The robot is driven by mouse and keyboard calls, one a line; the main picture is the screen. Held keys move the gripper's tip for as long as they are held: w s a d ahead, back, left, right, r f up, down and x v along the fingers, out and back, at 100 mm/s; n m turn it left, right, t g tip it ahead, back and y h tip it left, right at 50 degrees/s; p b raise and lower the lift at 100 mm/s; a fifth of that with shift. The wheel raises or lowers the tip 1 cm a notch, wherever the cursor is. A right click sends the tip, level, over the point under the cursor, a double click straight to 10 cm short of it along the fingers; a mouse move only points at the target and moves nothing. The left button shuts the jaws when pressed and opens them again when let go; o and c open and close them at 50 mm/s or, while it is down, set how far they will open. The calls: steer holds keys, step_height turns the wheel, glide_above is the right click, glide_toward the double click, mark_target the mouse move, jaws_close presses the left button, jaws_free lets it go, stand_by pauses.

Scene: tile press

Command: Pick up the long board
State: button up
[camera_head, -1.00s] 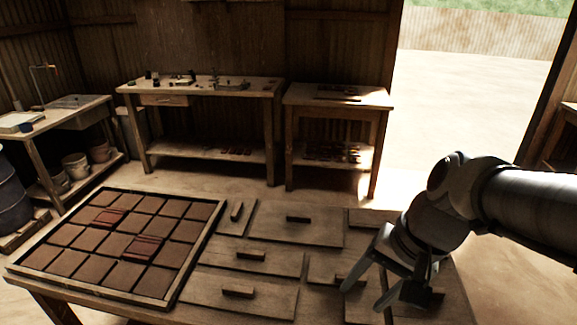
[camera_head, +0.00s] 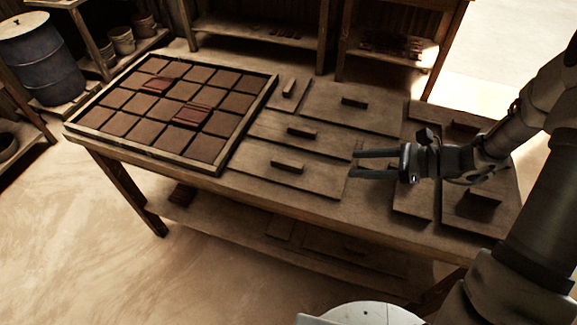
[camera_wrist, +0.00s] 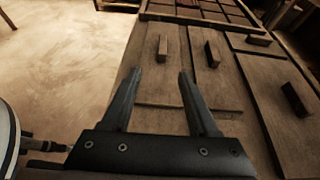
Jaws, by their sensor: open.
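Several flat wooden boards with block handles lie on the table; I cannot tell for sure which is the long board. In the head view a front board (camera_head: 265,174), a middle board (camera_head: 270,132) and a wide back board (camera_head: 380,116) lie right of the tile tray. More boards (camera_head: 411,203) lie at the right, partly hidden by my arm. My gripper (camera_head: 353,164) is open and empty, level, pointing left above the boards. In the wrist view, my gripper (camera_wrist: 160,74) has its fingers apart, with the front board (camera_wrist: 150,80) and middle board (camera_wrist: 205,80) beyond and below.
A framed tray (camera_head: 172,165) of brown tiles, two of them redder, fills the table's left end. The table (camera_head: 240,190) has a lower shelf (camera_head: 235,230) with more pieces. A blue barrel (camera_head: 45,60) stands at the left. The floor in front is clear.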

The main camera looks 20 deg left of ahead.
steer(key=b, duration=0.1)
glide_toward(287, 161)
steer(key=shift+s+a+f, duration=0.25)
steer(key=shift+a+f, duration=0.35)
steer(key=shift+a, duration=0.15)
steer(key=shift+w+b+x, duration=0.1)
steer(key=shift+b+x, duration=0.15)
steer(key=shift+x, duration=1.2)
steer(key=shift+w+b+x, duration=0.15)
steer(key=shift+b+x, duration=0.05)
steer(key=shift+x, duration=1.25)
steer(key=shift+r, duration=0.2)
jaws_close()
steer(key=shift+a, duration=0.1)
